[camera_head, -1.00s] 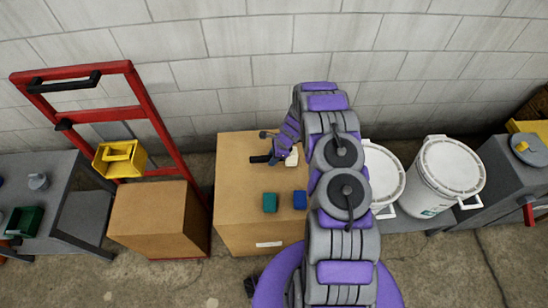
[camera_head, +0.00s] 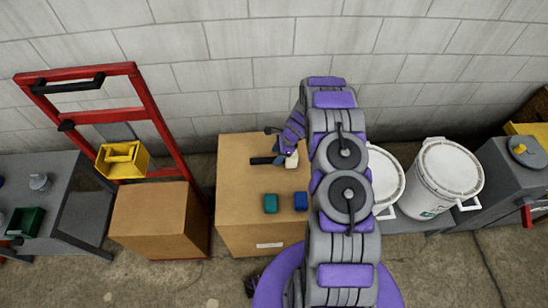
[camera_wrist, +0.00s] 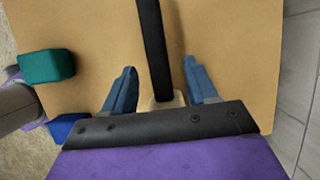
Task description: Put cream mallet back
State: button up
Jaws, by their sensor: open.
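The mallet lies on top of a cardboard box, its black handle (camera_head: 262,160) pointing left and its cream head (camera_head: 292,161) at the right in the head view. In the wrist view the black handle (camera_wrist: 153,45) runs up between my two blue fingers, with part of the cream head (camera_wrist: 165,103) near the palm. My gripper (camera_wrist: 160,80) is open, one finger on each side of the mallet, with gaps to the handle. In the head view my gripper (camera_head: 281,154) is over the mallet near its head, partly hiding it.
A teal block (camera_head: 270,203) and a blue block (camera_head: 301,201) sit near the front of the cardboard box (camera_head: 235,195). A yellow bin (camera_head: 121,160) hangs on a red frame (camera_head: 150,108) at left. White buckets (camera_head: 445,170) stand at right. The box's left side is clear.

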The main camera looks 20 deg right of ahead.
jog(key=v, duration=0.3)
jog(key=d+p+v, duration=0.1)
jog(key=v, duration=0.3)
jog(key=shift+d+f, duration=0.1)
jog(key=shift+f, duration=0.05)
jog(key=shift+s+r+p, duration=0.1)
jog(key=shift+r+p, duration=0.2)
jog(key=shift+r, duration=0.4)
jog(key=s+a+r+n+g, duration=0.1)
jog(key=s+a+r+n, duration=0.3)
jog(key=r, duration=0.5)
jog(key=s+a+r+n, duration=0.3)
jog(key=s+a+r, duration=0.15)
jog(key=r, duration=0.45)
jog(key=s+a+r+n+g, duration=0.1)
jog(key=s+a+r+n, duration=0.3)
jog(key=r, duration=0.4)
jog(key=s+r+n+h, duration=0.2)
jog(key=s+r+n, duration=0.3)
jog(key=s, duration=0.9)
jog(key=s+a+r+n+g+h, duration=0.1)
jog(key=s+r+n, duration=0.4)
jog(key=s, duration=0.9)
jog(key=shift+r+h, duration=0.4)
jog(key=shift+h, duration=0.2)
